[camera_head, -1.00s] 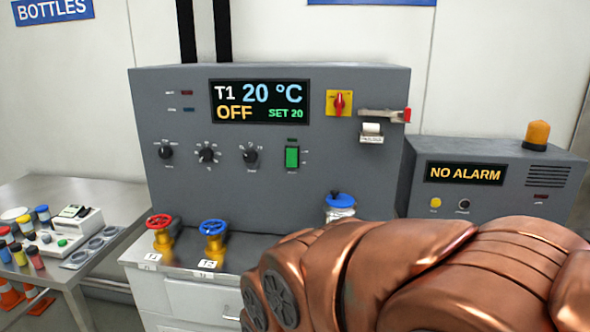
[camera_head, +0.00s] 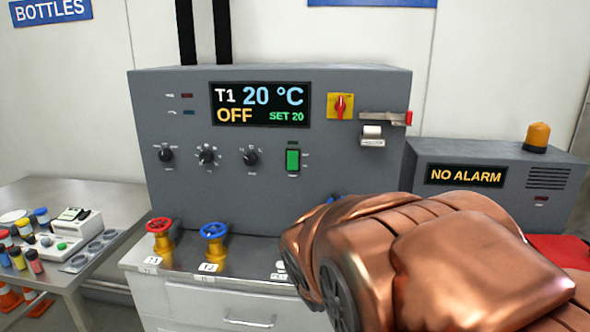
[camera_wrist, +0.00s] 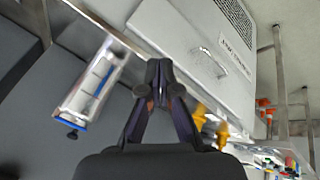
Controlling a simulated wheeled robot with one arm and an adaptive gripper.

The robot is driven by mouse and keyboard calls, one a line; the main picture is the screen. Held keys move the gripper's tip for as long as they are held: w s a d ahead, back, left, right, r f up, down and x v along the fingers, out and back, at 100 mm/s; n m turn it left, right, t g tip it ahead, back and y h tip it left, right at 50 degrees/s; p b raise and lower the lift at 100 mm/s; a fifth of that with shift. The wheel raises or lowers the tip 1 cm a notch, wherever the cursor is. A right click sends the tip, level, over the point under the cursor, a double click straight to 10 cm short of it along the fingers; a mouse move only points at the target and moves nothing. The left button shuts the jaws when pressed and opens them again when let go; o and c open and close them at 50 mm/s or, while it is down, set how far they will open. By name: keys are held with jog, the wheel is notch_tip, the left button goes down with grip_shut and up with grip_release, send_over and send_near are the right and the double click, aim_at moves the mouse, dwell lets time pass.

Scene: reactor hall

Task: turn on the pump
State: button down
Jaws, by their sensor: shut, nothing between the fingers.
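The grey control panel (camera_head: 230,135) stands on a white cabinet. Its display (camera_head: 260,103) reads T1 20 °C, OFF, SET 20. A green rocker switch (camera_head: 292,160) sits below the display, right of several black knobs (camera_head: 207,156). A red rotary switch on a yellow plate (camera_head: 340,106) is at the upper right. The small labels are unreadable, so I cannot tell which control is the pump's. My gripper (camera_wrist: 158,72) is shut and empty in the wrist view, with the cabinet front behind it. My copper arm fills the lower right of the head view, where the gripper is hidden.
Red (camera_head: 159,226) and blue (camera_head: 213,231) valve wheels stand on the cabinet top. An alarm box (camera_head: 480,178) reads NO ALARM at right. A side table (camera_head: 120,197) with small bottles is at left.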

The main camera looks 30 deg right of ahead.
jog(key=w+d+r+n+t+h+p, duration=0.1)
jog(key=w+d+r+n+t+h, duration=0.4)
jog(key=w+d+r, duration=0.8)
jog(key=shift+w+a+r+n+t+y+p, duration=0.1)
jog(key=shift+w+r+n+t+y+p, duration=0.4)
jog(key=shift+n+t+y, duration=1.15)
jog(key=shift+w+a+r+n+t+y+p, duration=0.1)
jog(key=shift+w+r+n+t+y, duration=0.7)
jog(key=shift+n+y, duration=1.4)
jog(key=shift+w+a+r+n+t+y+p, duration=0.1)
jog(key=shift+w+r+n+t+y+p, duration=0.15)
jog(key=shift+w+n+t+y, duration=1.6)
jog(key=shift+s+n+g+h, duration=0.3)
jog(key=shift+s+n+h, duration=0.2)
jog(key=shift+s, duration=0.4)
jog(key=p, duration=0.3)
send_near(289, 168)
jog(key=w+a, duration=0.3)
jog(key=shift+w+d+f+p, duration=0.1)
jog(key=shift+w+d+p, duration=0.45)
jog(key=shift+w, duration=0.25)
jog(key=shift+w+d+p, duration=0.45)
jog(key=shift+w+d, duration=0.25)
jog(key=shift+w, duration=0.05)
jog(key=shift+f, duration=0.1)
